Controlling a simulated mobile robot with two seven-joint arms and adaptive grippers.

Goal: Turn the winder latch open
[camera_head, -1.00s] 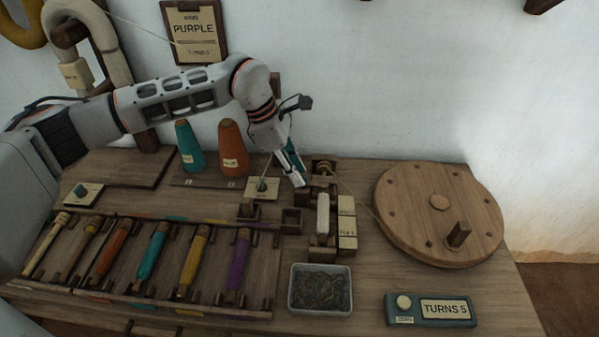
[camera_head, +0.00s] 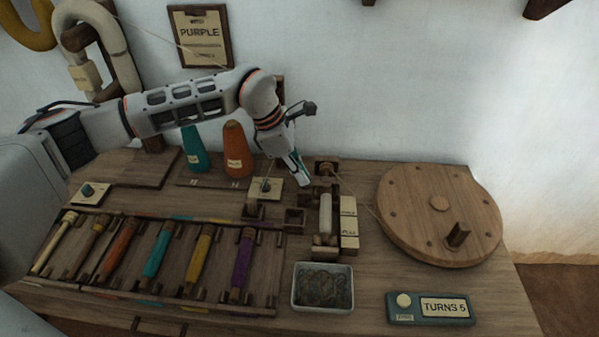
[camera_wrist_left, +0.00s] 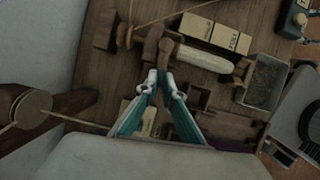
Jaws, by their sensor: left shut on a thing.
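The winder (camera_head: 325,238) stands right of the middle of the table, with a pale bobbin (camera_head: 325,210) lying in it. My left gripper (camera_head: 305,182) is at its back left end. In the left wrist view the teal fingers of my left gripper (camera_wrist_left: 162,80) are closed on the brown wooden winder latch (camera_wrist_left: 165,50). The fingertips partly hide the latch, and its exact angle is hard to tell. The pale bobbin (camera_wrist_left: 205,58) lies just right of it there. My right gripper is out of view.
A large wooden wheel (camera_head: 410,200) stands to the right, joined by a cord. A tray (camera_head: 322,308) of dark bits and a TURNS 5 box (camera_head: 400,318) are in front. A rack of coloured bobbins (camera_head: 90,290) is left. Teal (camera_head: 193,150) and orange (camera_head: 236,150) cones stand behind.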

